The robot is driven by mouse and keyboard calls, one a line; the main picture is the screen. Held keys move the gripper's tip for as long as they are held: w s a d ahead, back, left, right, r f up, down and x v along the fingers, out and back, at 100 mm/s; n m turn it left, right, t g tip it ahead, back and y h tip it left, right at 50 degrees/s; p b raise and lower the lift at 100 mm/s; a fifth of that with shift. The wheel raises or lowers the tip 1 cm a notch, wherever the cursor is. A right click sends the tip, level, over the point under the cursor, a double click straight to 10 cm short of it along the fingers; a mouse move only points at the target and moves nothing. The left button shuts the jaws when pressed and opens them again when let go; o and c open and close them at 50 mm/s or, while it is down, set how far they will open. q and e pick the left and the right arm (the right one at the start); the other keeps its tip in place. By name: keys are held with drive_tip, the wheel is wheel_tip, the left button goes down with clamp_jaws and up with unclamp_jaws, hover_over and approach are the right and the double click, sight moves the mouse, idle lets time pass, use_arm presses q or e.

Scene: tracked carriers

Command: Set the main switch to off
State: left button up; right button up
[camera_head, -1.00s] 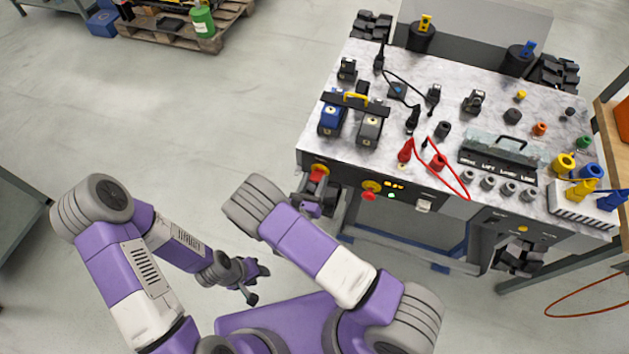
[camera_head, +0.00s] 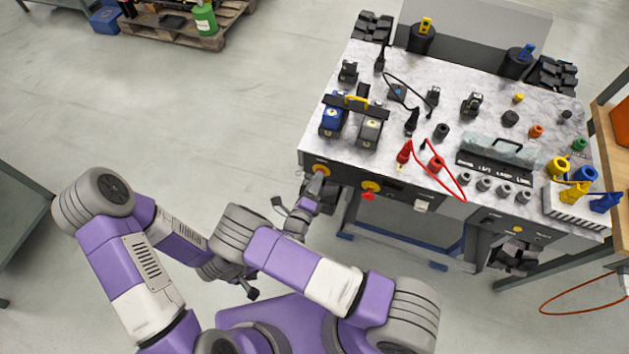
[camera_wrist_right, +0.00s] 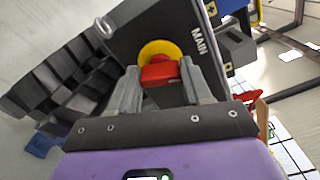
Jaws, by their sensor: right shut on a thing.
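The main switch, a red handle on a yellow disc, sits on the carrier's front panel beside the label MAIN. In the right wrist view the red handle (camera_wrist_right: 160,74) lies crosswise between my fingertips. My right gripper is shut on the handle. My left gripper (camera_head: 250,289) hangs low over the floor, partly hidden behind my right arm; its jaws are unclear. The panel display (camera_head: 394,192) is dark.
A second red knob (camera_head: 368,195) on a yellow base is close to the right of the main switch. A white rocker switch (camera_head: 421,206) is further right. Blue and grey battery-like blocks (camera_head: 332,121) stand on the top above.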

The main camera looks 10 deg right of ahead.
use_arm(q)
drive_tip(key=shift+r, duration=0.35)
use_arm(e)
drive_tip(key=shift+f+n, duration=0.15)
drive_tip(key=shift+n, duration=1.75)
drive_tip(key=o, duration=1.1)
drive_tip(key=shift+c, duration=0.2)
